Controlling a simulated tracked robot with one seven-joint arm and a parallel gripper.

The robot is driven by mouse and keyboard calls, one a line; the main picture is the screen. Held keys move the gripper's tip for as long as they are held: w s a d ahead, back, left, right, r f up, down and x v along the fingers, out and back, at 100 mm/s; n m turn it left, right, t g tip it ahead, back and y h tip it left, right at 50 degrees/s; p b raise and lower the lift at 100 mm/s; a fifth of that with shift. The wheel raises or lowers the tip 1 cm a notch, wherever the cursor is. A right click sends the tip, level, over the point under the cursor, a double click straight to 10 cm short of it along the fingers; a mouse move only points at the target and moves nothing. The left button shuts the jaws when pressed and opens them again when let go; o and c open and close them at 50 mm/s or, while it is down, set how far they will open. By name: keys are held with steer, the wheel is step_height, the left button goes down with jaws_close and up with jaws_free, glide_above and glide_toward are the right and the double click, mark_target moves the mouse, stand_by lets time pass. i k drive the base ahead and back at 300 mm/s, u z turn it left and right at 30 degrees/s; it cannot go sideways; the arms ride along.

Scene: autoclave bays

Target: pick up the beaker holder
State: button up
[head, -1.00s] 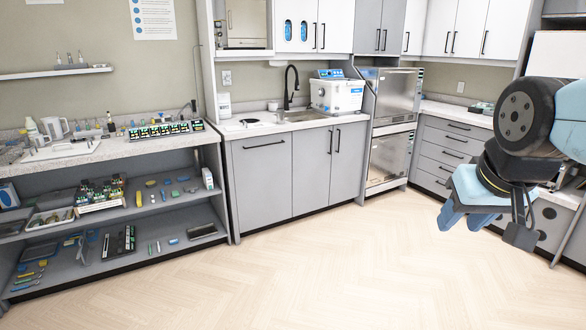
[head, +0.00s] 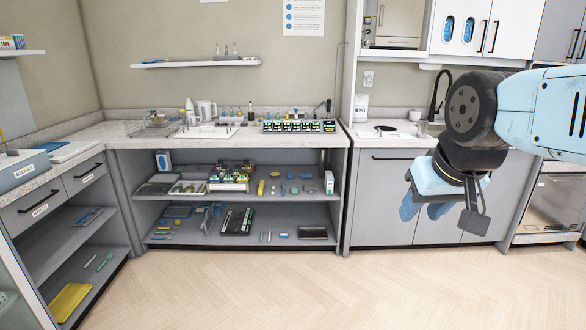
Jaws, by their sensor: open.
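I cannot tell for certain which item is the beaker holder. A wire rack (head: 152,126) stands at the left of the long counter. A rack filled with small bottles (head: 230,176) sits on the shelf below the counter. A long dark rack with coloured labels (head: 292,127) lies on the counter's right part. My gripper (head: 425,210) hangs at the right of the view, blue fingers pointing down, in front of the grey sink cabinet. It is open, with nothing seen between its fingers, and well apart from all these racks.
The long counter (head: 255,140) has small items at the back and open shelves below. A drawer unit (head: 62,190) with a yellow tray (head: 69,302) underneath stands left. A sink faucet (head: 437,95) is behind my arm. The wooden floor (head: 300,290) ahead is clear.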

mark_target(365, 134)
steer(key=u, duration=0.45)
steer(key=i, duration=2.2)
steer(key=z, duration=0.2)
steer(key=i, duration=1.1)
steer(key=z, duration=0.65)
steer(key=i, duration=0.65)
steer(key=z, duration=0.2)
steer(key=k, duration=0.8)
steer(key=z, duration=0.2)
steer(key=i, duration=0.5)
steer(key=u, duration=0.05)
